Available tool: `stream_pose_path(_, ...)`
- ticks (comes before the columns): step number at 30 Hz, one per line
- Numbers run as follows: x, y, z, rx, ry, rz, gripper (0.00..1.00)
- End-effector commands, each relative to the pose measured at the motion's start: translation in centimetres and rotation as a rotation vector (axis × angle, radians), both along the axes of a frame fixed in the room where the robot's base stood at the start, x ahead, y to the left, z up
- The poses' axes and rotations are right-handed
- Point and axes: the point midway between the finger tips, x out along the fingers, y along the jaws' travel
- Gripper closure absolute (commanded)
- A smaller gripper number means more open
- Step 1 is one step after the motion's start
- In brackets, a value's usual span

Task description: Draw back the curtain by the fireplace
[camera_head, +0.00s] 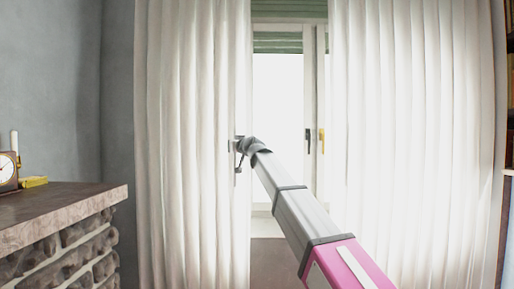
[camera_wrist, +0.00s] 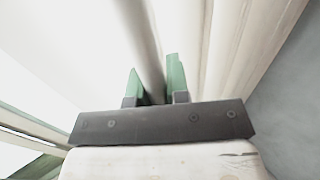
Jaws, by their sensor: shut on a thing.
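The white left curtain (camera_head: 190,150) hangs in folds beside the stone fireplace (camera_head: 65,235) in the head view. My gripper (camera_head: 237,150) is at this curtain's inner right edge, about halfway up the view. In the wrist view my gripper's two green fingers (camera_wrist: 154,82) stand on either side of a curtain fold (camera_wrist: 150,45) and are shut on it. The curtain's lower end is cut off by the frame. My forearm covers part of the window gap.
A second white curtain (camera_head: 415,130) hangs to the right. A bright window (camera_head: 278,100) with dark and yellow handles shows between the curtains. A clock (camera_head: 8,170) and a yellow object (camera_head: 34,181) stand on the mantel. Shelves edge the far right.

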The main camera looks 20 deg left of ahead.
Motion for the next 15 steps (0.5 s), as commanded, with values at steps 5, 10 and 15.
stream_pose_path(5,-1.7,6.6,0.1,-0.001,-0.001,0.004,1.0)
stream_pose_path(10,-3.2,11.8,0.1,-0.001,0.0,0.003,1.0)
stream_pose_path(15,-4.4,15.8,0.1,-0.001,-0.001,0.002,1.0)
